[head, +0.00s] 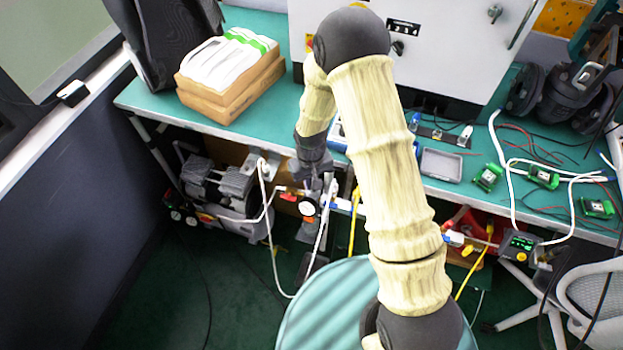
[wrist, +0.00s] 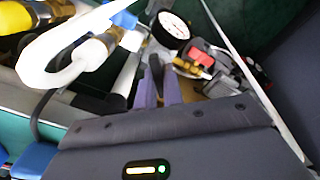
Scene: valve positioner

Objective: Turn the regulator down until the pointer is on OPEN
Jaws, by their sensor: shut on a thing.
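The regulator is part of the pipework below the front edge of the bench. Its white-faced round gauge (head: 307,207) shows in the head view, and the gauge also shows in the wrist view (wrist: 172,28). My gripper (head: 318,182) reaches down to the fittings just above the gauge. In the wrist view my gripper (wrist: 163,82) has its purple-grey fingers close together, shut on the regulator, whose gripped part is mostly hidden between them. The pointer and the OPEN mark are too small or hidden to read.
A compressor (head: 215,185) stands under the green bench (head: 150,100) at left. A white hose (head: 272,250) and a yellow hose (head: 353,222) hang near my gripper. Cardboard boxes (head: 230,85) and a white cabinet (head: 455,45) stand on the bench. A chair (head: 595,295) is at right.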

